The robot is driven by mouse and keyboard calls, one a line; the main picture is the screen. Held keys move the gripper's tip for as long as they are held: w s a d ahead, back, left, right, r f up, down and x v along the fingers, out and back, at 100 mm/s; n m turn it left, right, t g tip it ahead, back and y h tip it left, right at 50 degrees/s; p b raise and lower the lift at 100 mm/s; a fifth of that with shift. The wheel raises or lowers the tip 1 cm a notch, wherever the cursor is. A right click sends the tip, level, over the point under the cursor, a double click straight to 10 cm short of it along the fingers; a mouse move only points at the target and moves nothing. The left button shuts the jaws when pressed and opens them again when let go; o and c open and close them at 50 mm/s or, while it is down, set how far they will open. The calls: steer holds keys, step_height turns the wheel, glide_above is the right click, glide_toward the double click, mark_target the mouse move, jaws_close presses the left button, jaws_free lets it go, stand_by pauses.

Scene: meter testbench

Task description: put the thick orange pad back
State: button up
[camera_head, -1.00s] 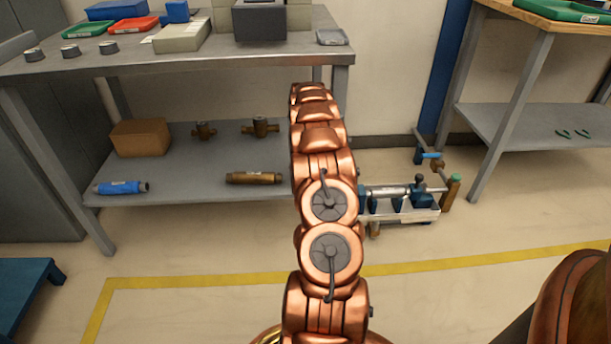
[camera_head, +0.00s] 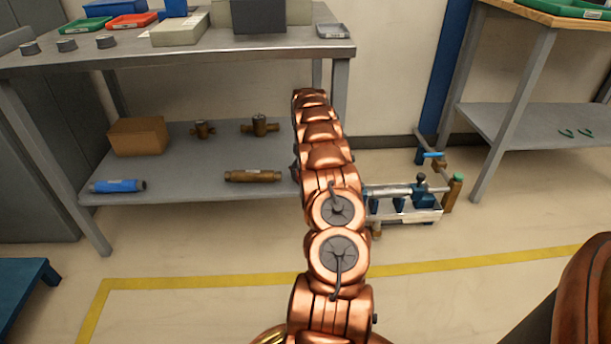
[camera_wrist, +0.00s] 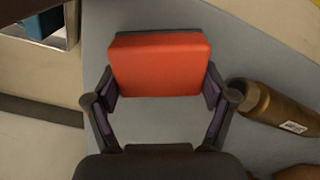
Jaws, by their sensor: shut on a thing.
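The thick orange pad (camera_wrist: 160,63) shows in the wrist view as a red-orange block with rounded edges. My gripper (camera_wrist: 161,82) is shut on it, with one finger at each side. The pad is held over a grey surface (camera_wrist: 150,115), which looks like the lower shelf. In the head view my own arm hides the pad and the gripper.
A brass cylinder (camera_wrist: 275,106) lies to the right of my gripper in the wrist view. The lower shelf (camera_head: 190,184) holds a cardboard box (camera_head: 138,136), a blue cylinder (camera_head: 117,186) and brass fittings (camera_head: 260,126). A pipe rig (camera_head: 405,203) stands right of my arm.

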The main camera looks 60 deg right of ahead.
stand_by(0.3)
steer(key=o, duration=1)
steer(key=shift+c, duration=0.2)
step_height(320, 180, up, 8)
steer(key=p, duration=0.3)
steer(key=shift+f, duration=0.15)
